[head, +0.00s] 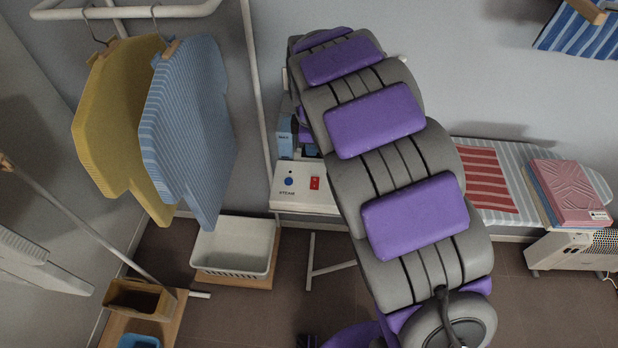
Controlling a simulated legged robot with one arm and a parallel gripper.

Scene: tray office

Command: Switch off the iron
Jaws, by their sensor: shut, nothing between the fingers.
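A white steam station (300,200) stands left of the picture's middle. Its front panel carries a blue round knob (289,181) and a red rocker switch (315,183). I cannot read the switch's position at this size. A blue part (285,136) shows behind the panel. The iron itself cannot be made out; my large grey and purple arm covers the middle of the view and the station's right side. My gripper cannot be made out either, as the arm hides whatever lies beyond it.
Yellow (125,125) and blue (188,130) shirts hang left. A white basket (235,247) and brown box (140,298) sit low left.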

